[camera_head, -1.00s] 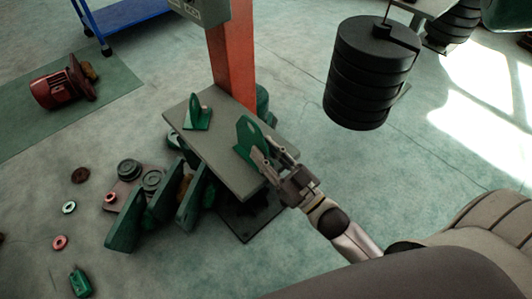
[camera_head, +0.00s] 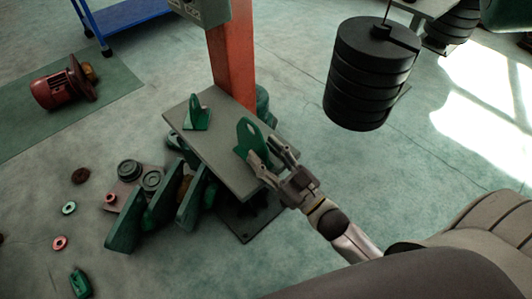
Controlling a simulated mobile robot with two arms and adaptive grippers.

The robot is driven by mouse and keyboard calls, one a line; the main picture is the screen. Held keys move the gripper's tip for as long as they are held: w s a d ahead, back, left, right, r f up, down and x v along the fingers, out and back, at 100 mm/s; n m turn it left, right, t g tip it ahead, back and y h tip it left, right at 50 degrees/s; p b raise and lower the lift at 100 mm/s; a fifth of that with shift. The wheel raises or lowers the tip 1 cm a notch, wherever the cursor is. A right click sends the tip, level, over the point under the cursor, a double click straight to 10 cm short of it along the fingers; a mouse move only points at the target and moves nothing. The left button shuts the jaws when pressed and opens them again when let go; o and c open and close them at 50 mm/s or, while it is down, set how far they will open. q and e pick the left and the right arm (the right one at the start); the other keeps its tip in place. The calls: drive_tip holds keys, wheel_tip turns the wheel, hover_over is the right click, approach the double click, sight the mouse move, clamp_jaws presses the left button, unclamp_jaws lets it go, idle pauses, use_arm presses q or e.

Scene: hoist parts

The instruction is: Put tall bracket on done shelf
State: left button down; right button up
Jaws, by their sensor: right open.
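A tall green bracket (camera_head: 247,134) with a hole near its top stands upright on the grey shelf (camera_head: 215,150), close to its right edge. A smaller green bracket (camera_head: 197,115) stands on the same shelf, farther left. My right gripper (camera_head: 267,155) is open, its fingers at the lower right of the tall bracket and hiding part of its base. Whether the fingers touch the bracket, I cannot tell. My left gripper is not in view.
An orange post (camera_head: 232,65) rises behind the shelf. A stack of black weights (camera_head: 367,75) hangs at the right. Large green parts (camera_head: 125,220) lean below the shelf at left. A red motor (camera_head: 58,88) lies on a green mat. Floor at lower left holds small loose parts.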

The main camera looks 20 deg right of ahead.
drive_tip(key=b+v, duration=0.1)
drive_tip(key=v, duration=1.1)
drive_tip(key=shift+b, duration=0.4)
drive_tip(key=s+d+f+m+g+h, duration=0.1)
drive_tip(key=f+g+h, duration=0.15)
drive_tip(key=f, duration=0.85)
drive_tip(key=s+d+f+m+g+h, duration=0.1)
drive_tip(key=s+d+f+g, duration=0.15)
drive_tip(key=f, duration=0.85)
drive_tip(key=s+d+f+g+h, duration=0.1)
drive_tip(key=f+g+h, duration=0.15)
drive_tip(key=f, duration=0.95)
drive_tip(key=s+a+f+g+h, duration=0.1)
drive_tip(key=s+a+f+g, duration=0.1)
drive_tip(key=s+f+g, duration=0.9)
drive_tip(key=s+f, duration=0.8)
drive_tip(key=s, duration=0.2)
drive_tip(key=shift+s+a, duration=0.2)
drive_tip(key=shift+s, duration=0.05)
drive_tip(key=shift+r+p, duration=0.95)
